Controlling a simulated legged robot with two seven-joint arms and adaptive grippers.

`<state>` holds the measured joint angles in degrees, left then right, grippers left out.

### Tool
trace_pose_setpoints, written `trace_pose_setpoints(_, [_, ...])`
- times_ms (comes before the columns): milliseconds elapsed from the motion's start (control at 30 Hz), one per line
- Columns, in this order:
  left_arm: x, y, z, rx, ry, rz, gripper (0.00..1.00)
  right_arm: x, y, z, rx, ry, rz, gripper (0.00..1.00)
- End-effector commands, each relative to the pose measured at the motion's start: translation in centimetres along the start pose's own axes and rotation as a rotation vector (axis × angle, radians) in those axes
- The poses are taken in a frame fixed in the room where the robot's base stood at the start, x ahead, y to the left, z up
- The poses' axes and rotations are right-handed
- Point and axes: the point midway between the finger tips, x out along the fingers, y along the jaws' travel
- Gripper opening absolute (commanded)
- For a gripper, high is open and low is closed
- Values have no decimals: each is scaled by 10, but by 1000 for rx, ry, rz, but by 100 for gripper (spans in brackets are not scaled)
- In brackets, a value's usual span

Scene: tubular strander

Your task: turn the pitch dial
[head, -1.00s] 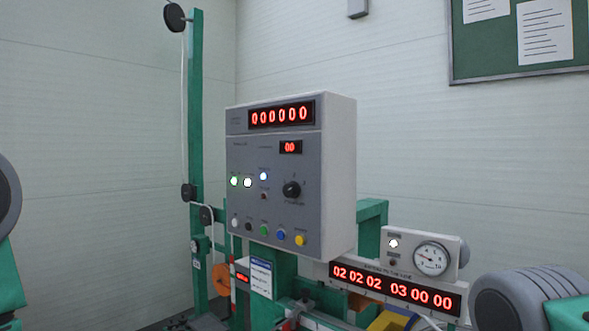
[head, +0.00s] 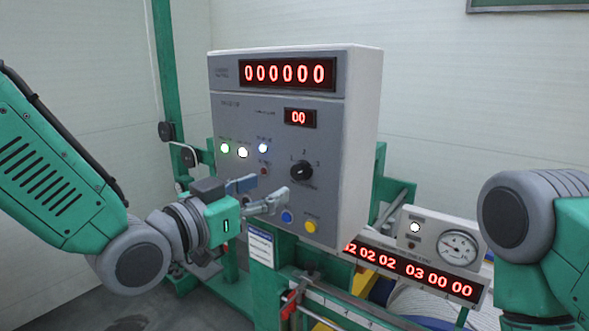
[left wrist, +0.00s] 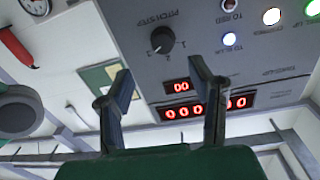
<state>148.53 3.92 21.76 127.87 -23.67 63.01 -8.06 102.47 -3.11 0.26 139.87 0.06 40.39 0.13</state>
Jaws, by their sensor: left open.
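The pitch dial (head: 301,172) is a round black knob with a pale pointer mark, on the front of the grey control box (head: 232,105). Numbers are printed around it. In the left wrist view the dial (left wrist: 163,40) sits beyond the fingers, above and between their tips, under the label "PITCH STEP". My left gripper (head: 262,192) is open and empty, in front of the box's lower left and to the left of the dial, apart from it. Its two fingers also show in the left wrist view (left wrist: 160,80). My right gripper is not in view.
The box carries a red six-digit display (head: 289,74), a small display reading 00 (head: 300,118), lit green, white and blue lamps, and blue (head: 287,217) and yellow (head: 310,227) buttons. A gauge (head: 458,249) and a red-digit strip (head: 411,274) are lower right.

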Motion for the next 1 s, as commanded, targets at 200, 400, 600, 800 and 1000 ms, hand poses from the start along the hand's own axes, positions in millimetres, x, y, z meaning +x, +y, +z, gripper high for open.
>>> trace_pose_setpoints(200, [45,-2,-1,-1,1,-1,48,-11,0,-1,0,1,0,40])
trace_pose_setpoints(400, [71,-3,-1,-3,1,-1,48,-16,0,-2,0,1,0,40])
trace_pose_setpoints(600, [83,-2,0,-2,0,-1,48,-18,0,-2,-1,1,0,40])
trace_pose_setpoints(800, [83,-2,0,-2,0,-1,48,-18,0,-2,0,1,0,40])
trace_pose_setpoints(1000, [83,-2,0,-2,0,-1,0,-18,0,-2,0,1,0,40])
